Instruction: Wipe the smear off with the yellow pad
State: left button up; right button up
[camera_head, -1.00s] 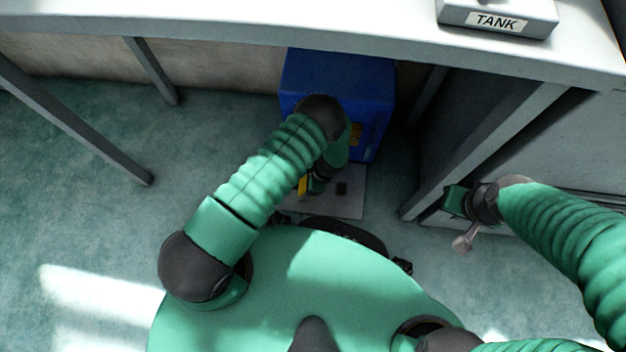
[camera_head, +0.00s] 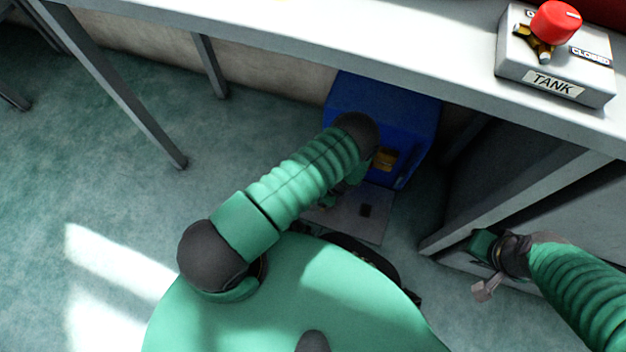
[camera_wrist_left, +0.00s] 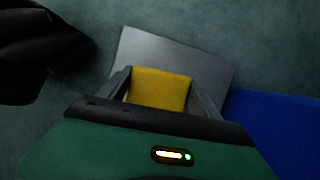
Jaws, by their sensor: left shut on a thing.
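The yellow pad (camera_wrist_left: 158,89) is between the fingers of my left gripper (camera_wrist_left: 161,82) in the left wrist view. The gripper is shut on it, over a grey plate (camera_wrist_left: 202,56). In the head view the plate (camera_head: 345,221) lies on the floor before the blue box; my left arm covers part of it and hides the pad. A small dark patch (camera_head: 366,210) is on the plate; I cannot tell whether it is the smear. My right gripper (camera_head: 483,245) is at the right, by the bench's lower frame; its jaws are unclear.
The blue box (camera_head: 385,105) stands under the bench (camera_head: 290,40), with a yellowish part in its front. Bench legs (camera_head: 135,95) stand at left. A TANK unit (camera_head: 555,75) with a red knob sits on the bench top. The floor at left is clear.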

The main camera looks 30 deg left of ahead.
pick_arm(q)
jog(key=d, duration=0.2)
jog(key=w+d+b, duration=0.1)
jog(key=d, duration=0.2)
jog(key=shift+w+d, duration=0.15)
jog(key=d, duration=0.2)
jog(key=w+d+b, duration=0.1)
jog(key=d, duration=0.1)
jog(key=d+b, duration=0.1)
jog(key=shift+w+d+f, duration=0.1)
jog(key=shift+w+d, duration=0.15)
jog(key=shift+d, duration=0.15)
jog(key=shift+w+d+b, duration=0.1)
jog(key=shift+d+b, duration=0.25)
jog(key=shift+d, duration=0.15)
jog(key=d+b, duration=0.1)
jog(key=d, duration=0.1)
jog(key=w+d+b, duration=0.1)
jog(key=d+b, duration=0.2)
jog(key=d, duration=0.1)
jog(key=shift+w+d+f, duration=0.1)
jog(key=shift+w+d, duration=0.15)
jog(key=shift+w, duration=0.05)
jog(key=shift+d, duration=0.2)
jog(key=shift+r, duration=0.2)
